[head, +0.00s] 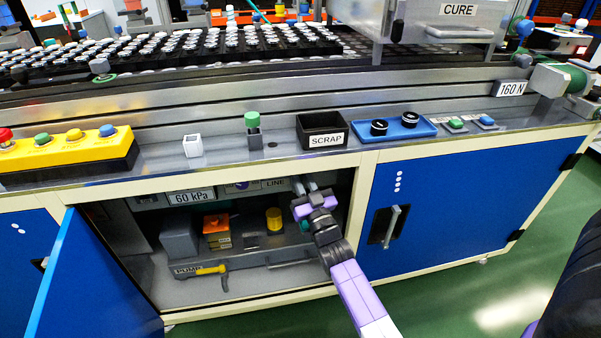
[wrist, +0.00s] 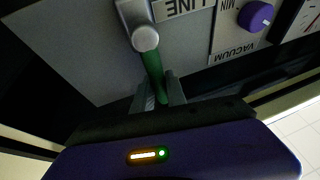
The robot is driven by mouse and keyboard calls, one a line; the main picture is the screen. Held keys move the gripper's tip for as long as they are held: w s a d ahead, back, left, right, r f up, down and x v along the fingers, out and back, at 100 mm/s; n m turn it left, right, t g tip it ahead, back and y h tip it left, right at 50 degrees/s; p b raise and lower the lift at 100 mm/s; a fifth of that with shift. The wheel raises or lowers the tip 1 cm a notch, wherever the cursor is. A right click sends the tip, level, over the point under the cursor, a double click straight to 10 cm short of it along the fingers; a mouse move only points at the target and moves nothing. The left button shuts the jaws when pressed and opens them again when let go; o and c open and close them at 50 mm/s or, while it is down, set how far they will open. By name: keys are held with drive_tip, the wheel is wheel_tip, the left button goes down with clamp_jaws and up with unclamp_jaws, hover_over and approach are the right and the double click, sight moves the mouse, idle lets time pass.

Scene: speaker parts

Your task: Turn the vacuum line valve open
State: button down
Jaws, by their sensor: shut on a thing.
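The vacuum line valve shows in the wrist view as a grey rounded body (wrist: 145,38) with a green lever handle (wrist: 153,70). The lever runs from the body toward my gripper, nearly lengthwise in that view. My gripper (wrist: 158,92) is shut on the green lever, with one finger on each side of it. In the head view my gripper (head: 305,187) reaches into the upper right of the open cabinet. There the valve is largely hidden by my gripper. A LINE label (wrist: 184,7) sits beside the valve body.
A purple VACUUM knob (wrist: 256,16) sits on the panel near the valve. A 60 kPa display (head: 191,197) is further left. The open blue door (head: 58,285) stands at the cabinet's left. An orange box (head: 216,225) and yellow cylinder (head: 274,219) stand inside, below the panel.

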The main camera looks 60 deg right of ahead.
drive_tip(key=shift+f, duration=0.15)
drive_tip(key=c, duration=1.3)
unclamp_jaws()
drive_tip(key=shift+c, duration=0.2)
drive_tip(key=v, duration=0.7)
drive_tip(key=shift+s+a, duration=0.25)
drive_tip(key=shift+s, duration=0.05)
drive_tip(key=shift+f, duration=0.15)
drive_tip(key=shift+w, duration=0.15)
